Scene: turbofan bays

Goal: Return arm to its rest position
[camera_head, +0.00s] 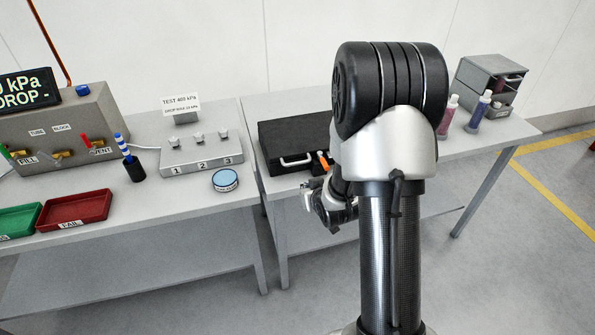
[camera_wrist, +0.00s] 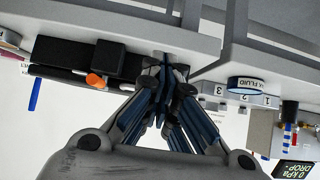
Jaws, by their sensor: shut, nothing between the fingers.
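My arm rises in front of the tables in the head view, its large shoulder joint covering part of the right table. My gripper (camera_head: 328,204) hangs low beside the arm, at the front edge of the right table. In the wrist view, which is upside down, the gripper fingers (camera_wrist: 166,70) are together with nothing between them. Part of the gripper is hidden behind my arm in the head view.
A black case (camera_head: 290,140) with an orange-handled item beside it lies on the right table. Bottles (camera_head: 478,112) and a grey drawer unit (camera_head: 490,75) stand farther right. The left table holds a numbered block (camera_head: 200,155), a round blue-lidded tin (camera_head: 225,180) and a red tray (camera_head: 75,211).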

